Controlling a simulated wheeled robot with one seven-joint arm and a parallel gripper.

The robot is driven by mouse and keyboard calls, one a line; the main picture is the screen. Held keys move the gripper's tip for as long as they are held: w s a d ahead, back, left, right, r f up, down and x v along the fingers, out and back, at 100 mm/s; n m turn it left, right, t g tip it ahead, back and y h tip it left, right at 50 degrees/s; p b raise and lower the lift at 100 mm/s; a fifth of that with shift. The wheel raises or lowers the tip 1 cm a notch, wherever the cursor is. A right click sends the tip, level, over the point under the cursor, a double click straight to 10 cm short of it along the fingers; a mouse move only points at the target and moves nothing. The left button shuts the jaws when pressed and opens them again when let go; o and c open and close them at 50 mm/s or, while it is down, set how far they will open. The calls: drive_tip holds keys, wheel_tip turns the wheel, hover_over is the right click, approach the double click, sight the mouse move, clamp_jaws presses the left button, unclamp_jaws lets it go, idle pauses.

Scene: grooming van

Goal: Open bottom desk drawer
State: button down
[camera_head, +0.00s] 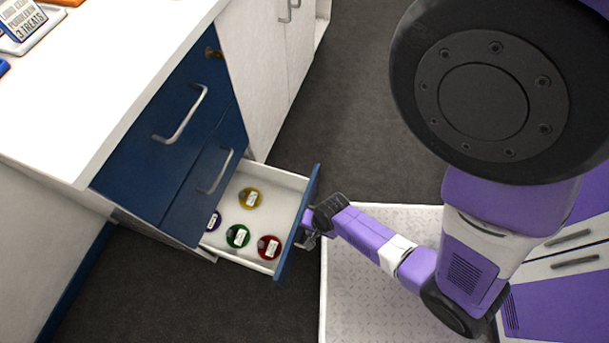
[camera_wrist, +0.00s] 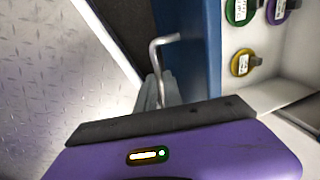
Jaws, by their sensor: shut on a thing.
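The bottom drawer (camera_head: 295,222) of the blue desk (camera_head: 150,180) is pulled out, with its white inside showing. Several small round labelled discs lie in it, among them yellow (camera_head: 250,198), green (camera_head: 238,236) and red (camera_head: 269,247). My gripper (camera_head: 306,236) is at the outer face of the drawer front, shut on its handle. In the wrist view the metal handle (camera_wrist: 164,42) stands out from the blue front (camera_wrist: 207,60), and my fingers (camera_wrist: 160,92) are at it, partly hidden by the wrist housing.
Two upper blue drawers with handles (camera_head: 182,115) (camera_head: 216,172) are shut. A white cabinet (camera_head: 265,60) stands beside the desk. A light tread-patterned floor plate (camera_head: 350,300) lies right of the open drawer, and dark floor (camera_head: 350,120) is clear behind it.

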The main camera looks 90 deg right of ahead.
drive_tip(key=shift+s+a, duration=0.1)
drive_tip(key=shift+s, duration=0.3)
drive_tip(key=c, duration=1.5)
unclamp_jaws()
drive_tip(key=r+p, duration=0.1)
drive_tip(key=r, duration=0.1)
drive_tip(key=s+r+p, duration=0.1)
drive_tip(key=r, duration=0.2)
drive_tip(key=r+p, duration=0.1)
drive_tip(key=r, duration=0.1)
drive_tip(key=shift+s+a+r, duration=0.25)
drive_tip(key=shift+r, duration=0.05)
